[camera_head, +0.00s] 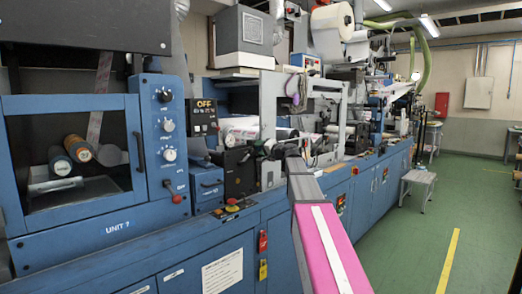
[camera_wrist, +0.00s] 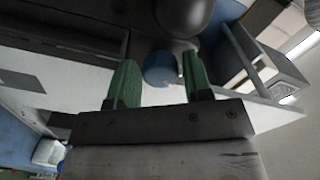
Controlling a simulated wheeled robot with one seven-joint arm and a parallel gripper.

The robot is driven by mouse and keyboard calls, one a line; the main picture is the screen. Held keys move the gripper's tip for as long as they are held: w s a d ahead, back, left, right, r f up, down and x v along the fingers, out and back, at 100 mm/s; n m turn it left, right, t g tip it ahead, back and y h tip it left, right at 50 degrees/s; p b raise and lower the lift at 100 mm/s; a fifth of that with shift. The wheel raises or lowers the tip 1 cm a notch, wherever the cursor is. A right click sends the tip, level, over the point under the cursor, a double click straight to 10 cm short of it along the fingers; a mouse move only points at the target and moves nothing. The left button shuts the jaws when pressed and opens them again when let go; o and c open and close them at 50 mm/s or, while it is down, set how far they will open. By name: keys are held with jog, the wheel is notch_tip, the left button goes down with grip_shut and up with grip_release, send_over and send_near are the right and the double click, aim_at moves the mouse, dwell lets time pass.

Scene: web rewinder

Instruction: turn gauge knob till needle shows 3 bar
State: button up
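In the wrist view, my gripper (camera_wrist: 160,82) has two green fingers spread apart. A short round blue piece (camera_wrist: 159,68), which looks like a knob, shows in the gap between them, beyond the fingertips or level with them; I cannot tell if either finger touches it. A dark rounded body (camera_wrist: 185,14) lies just past it, possibly the gauge housing. No dial face or needle is readable in either view. In the head view, my pink arm reaches into the machine's middle, and its far end is small and hard to make out against the machine parts.
The blue machine front (camera_head: 75,228) runs along the left, with a panel of several knobs (camera_head: 168,126) beside a windowed unit. A grey step stool (camera_head: 418,179) stands on the green floor (camera_head: 420,240), which is open at right.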

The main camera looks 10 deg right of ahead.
jog(key=v, duration=1)
jog(key=shift+s+d, duration=0.25)
jog(key=shift+s, duration=0.05)
jog(key=s+a+f+n+g+h, duration=0.1)
jog(key=s+a+f+g, duration=0.15)
jog(key=f, duration=0.75)
jog(key=s+a+f+n+g+h, duration=0.1)
jog(key=s+a+f+g+h, duration=0.2)
jog(key=f, duration=0.7)
jog(key=s+a+f+g, duration=0.2)
jog(key=s+f, duration=0.2)
jog(key=f, duration=0.6)
jog(key=s+d+f+n+g+h, duration=0.1)
jog(key=s+f+g+h, duration=0.5)
jog(key=s+f, duration=1.3)
jog(key=shift+s+f+n+g+h, duration=0.15)
jog(key=shift+f+n+g+h, duration=0.3)
jog(key=shift+f+n, duration=0.7)
